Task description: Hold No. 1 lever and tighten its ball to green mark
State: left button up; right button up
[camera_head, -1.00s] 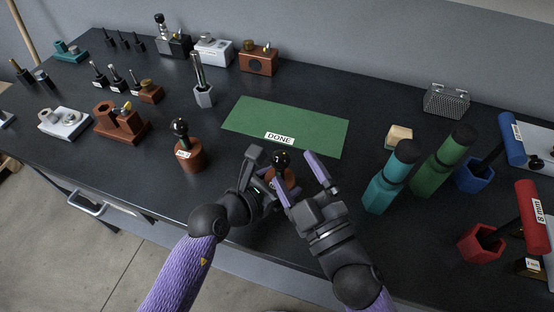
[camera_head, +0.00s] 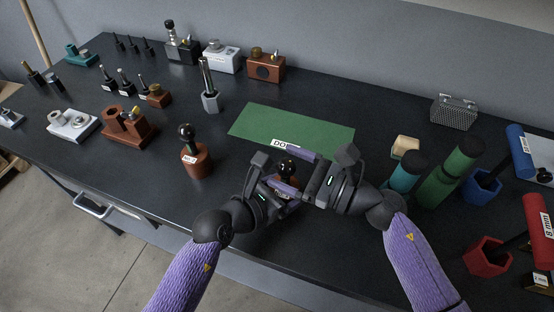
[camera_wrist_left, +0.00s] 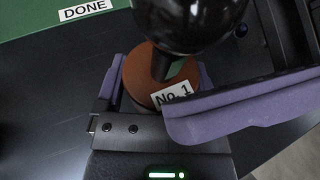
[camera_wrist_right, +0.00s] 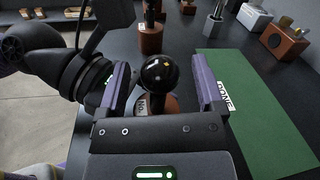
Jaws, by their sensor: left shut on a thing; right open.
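The No. 1 lever has a glossy black ball (camera_head: 287,167), a dark stem and a reddish-brown round base (camera_wrist_left: 138,78) with a white "No. 1" label (camera_wrist_left: 172,94). It stands upright near the bench's front edge. My left gripper (camera_head: 276,182) is shut on the base, with purple fingers on both sides of it. My right gripper (camera_wrist_right: 160,75) is open, its fingers on either side of the ball with gaps visible in the right wrist view. A small green patch shows beside the stem in the left wrist view; I cannot tell whether it is the mark.
A green mat (camera_head: 300,128) labelled DONE lies behind the lever. A similar ball lever (camera_head: 197,160) stands to the left. Teal (camera_head: 405,178) and green (camera_head: 448,175) handled tools and red (camera_head: 487,256) and blue (camera_head: 481,186) holders stand at right.

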jog(key=shift+x, duration=1.3)
grip_shut()
jog(key=shift+f+m+t, duration=0.1)
jog(key=shift+m+t, duration=0.2)
jog(key=m+t+h, duration=0.1)
jog(key=t, duration=0.1)
jog(key=m+t+h, duration=0.2)
jog(key=shift+w+d, duration=0.15)
jog(key=shift+w, duration=0.05)
jog(key=shift+m+t+h, duration=0.8)
jog(key=shift+m+h, duration=0.1)
jog(key=shift+w+m+t+h, duration=0.1)
jog(key=shift+m+t+h, duration=0.2)
jog(key=shift+h, duration=0.1)
jog(key=shift+d+h, duration=0.1)
jog(key=shift+h, duration=0.2)
